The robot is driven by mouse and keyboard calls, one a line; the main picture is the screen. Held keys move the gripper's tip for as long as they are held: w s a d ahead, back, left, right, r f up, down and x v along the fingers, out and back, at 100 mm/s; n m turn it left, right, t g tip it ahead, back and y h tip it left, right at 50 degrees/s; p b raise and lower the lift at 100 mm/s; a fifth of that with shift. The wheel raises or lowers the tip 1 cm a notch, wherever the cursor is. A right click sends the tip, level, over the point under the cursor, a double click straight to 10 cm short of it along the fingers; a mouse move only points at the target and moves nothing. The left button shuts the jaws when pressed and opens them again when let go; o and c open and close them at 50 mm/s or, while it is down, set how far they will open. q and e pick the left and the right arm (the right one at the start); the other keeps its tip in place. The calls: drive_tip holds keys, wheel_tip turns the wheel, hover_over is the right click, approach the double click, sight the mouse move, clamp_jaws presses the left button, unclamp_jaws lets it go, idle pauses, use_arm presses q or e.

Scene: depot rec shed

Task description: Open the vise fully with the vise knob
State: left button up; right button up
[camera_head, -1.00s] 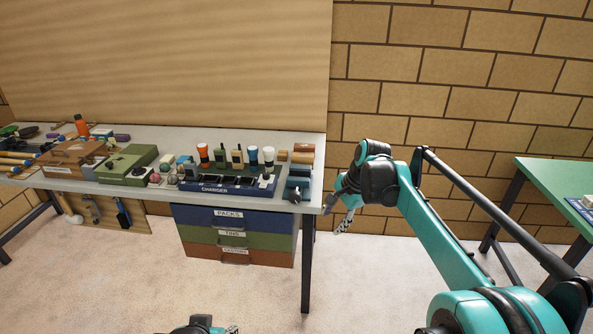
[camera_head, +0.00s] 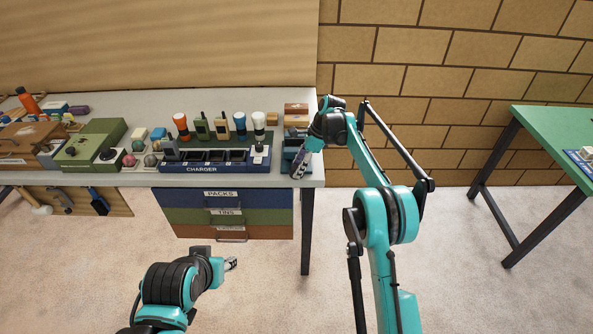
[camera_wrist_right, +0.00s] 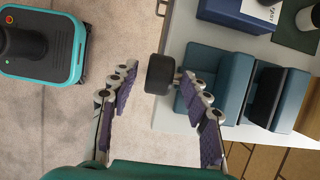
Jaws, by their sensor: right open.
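The blue-grey vise (camera_head: 291,140) sits at the right front corner of the bench, partly hidden by my right arm. In the right wrist view the vise (camera_wrist_right: 216,72) shows blocky jaws with a narrow gap, and its dark round vise knob (camera_wrist_right: 160,73) sticks out past the bench's front edge. My right gripper (camera_head: 298,168) is open at that edge. In the wrist view its fingers (camera_wrist_right: 160,84) lie on either side of the knob, with space on the left; I cannot tell whether the right finger touches. My left gripper (camera_head: 231,264) hangs low before the bench, its jaws unclear.
A blue charger rack (camera_head: 200,168) with several radios and torches stands left of the vise. A green case (camera_head: 92,145) is further left. Drawers (camera_head: 222,213) hang under the bench. A green table (camera_head: 555,135) is at far right. Floor between is clear.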

drive_tip(key=shift+x, duration=1)
clamp_jaws()
drive_tip(key=h+p, duration=0.2)
drive_tip(key=shift+a+r+h+p, duration=0.15)
drive_tip(key=shift+a+h+p, duration=0.15)
drive_tip(key=shift+h, duration=0.1)
drive_tip(key=shift+a+h+p, duration=0.1)
drive_tip(key=shift+h+p, duration=0.65)
drive_tip(key=shift+h, duration=0.25)
drive_tip(key=shift+f+h+p, duration=0.25)
drive_tip(key=shift+h+p, duration=0.4)
drive_tip(key=shift+h, duration=0.45)
